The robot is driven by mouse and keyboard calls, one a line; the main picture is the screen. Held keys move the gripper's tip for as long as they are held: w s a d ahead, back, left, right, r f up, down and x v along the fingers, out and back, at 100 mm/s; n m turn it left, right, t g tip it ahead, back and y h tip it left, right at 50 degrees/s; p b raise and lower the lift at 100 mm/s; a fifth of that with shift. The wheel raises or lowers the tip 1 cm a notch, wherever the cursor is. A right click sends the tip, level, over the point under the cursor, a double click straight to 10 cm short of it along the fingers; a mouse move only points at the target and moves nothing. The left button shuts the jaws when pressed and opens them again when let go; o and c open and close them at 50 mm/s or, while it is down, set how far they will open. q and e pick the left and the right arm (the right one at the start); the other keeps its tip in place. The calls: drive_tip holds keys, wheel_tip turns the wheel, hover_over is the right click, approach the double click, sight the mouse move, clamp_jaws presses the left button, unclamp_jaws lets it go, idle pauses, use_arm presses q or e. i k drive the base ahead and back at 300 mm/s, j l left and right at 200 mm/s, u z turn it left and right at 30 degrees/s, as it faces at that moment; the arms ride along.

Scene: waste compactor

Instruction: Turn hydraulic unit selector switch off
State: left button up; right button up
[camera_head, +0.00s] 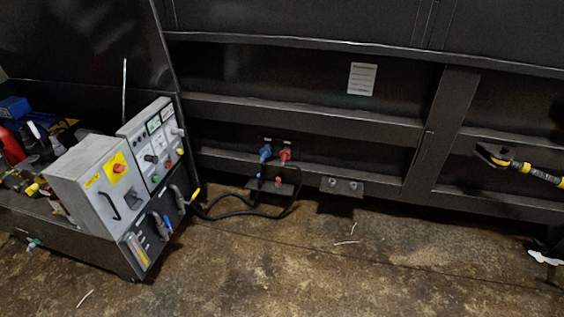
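The hydraulic unit stands at the left, with a grey control box (92,192) and a taller grey panel (137,132) beside it. The box carries a red rotary switch (118,168) on a yellow plate. Neither of my grippers is in view.
Black hoses (245,210) run from the unit to blue (265,153) and red (285,155) couplings on the dark container wall (305,115). A yellow and black fitting (520,166) is at the right. The brown floor (290,270) in front is mostly clear.

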sight(154, 160)
drive_tip(key=i+u, duration=0.15)
drive_tip(key=u, duration=0.3)
drive_tip(key=i+u, duration=0.2)
drive_tip(key=u, duration=0.3)
drive_tip(key=i+l+u, duration=0.1)
drive_tip(key=u, duration=0.35)
